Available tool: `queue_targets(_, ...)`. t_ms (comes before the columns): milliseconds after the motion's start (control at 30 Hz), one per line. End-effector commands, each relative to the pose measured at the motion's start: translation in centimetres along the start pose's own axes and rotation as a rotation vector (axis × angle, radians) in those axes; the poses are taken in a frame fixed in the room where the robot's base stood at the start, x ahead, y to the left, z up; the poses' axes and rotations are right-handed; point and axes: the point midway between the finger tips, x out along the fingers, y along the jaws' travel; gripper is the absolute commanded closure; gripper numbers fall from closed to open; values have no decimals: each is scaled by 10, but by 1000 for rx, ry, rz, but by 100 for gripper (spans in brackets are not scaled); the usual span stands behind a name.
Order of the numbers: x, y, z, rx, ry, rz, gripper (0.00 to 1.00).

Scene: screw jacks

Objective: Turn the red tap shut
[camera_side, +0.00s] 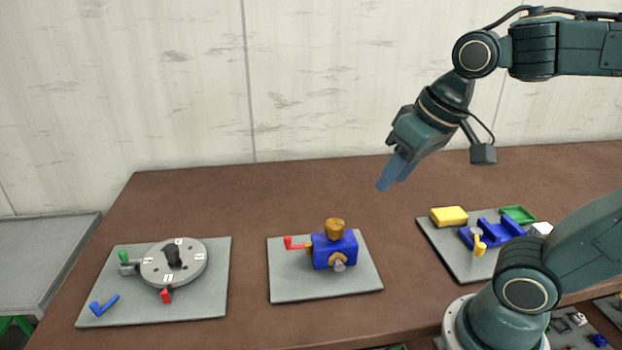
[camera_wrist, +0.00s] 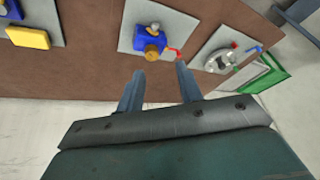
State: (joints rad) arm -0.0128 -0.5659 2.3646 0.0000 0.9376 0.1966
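The red tap (camera_side: 297,243) is a small lever sticking out to the left from a blue block (camera_side: 334,250) on the middle grey plate (camera_side: 308,287). The block has a brown knob (camera_side: 335,229) on top and a brown ring with a grey stub on its front. In the wrist view the red tap (camera_wrist: 174,53) lies just right of the blue block (camera_wrist: 150,40). My gripper (camera_side: 394,181) is in the air above the table, to the right of and higher than the block. In the wrist view its two fingers (camera_wrist: 158,82) are apart with nothing between them.
A left plate (camera_side: 207,304) holds a grey dial (camera_side: 180,270), a green knob, a red marker and a blue angled piece (camera_side: 104,306). A right plate (camera_side: 452,257) holds a yellow block (camera_side: 449,216), blue brackets and a green tray. Brown table is bare between plates. A wall stands behind.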

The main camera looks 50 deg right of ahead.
Motion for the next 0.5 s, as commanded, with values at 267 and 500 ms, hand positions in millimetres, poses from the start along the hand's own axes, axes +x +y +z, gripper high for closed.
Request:
queue_targets(267,17,-14,-48,213,-102,27,64)
queue_targets(500,42,-26,-85,395,-181,69,64)
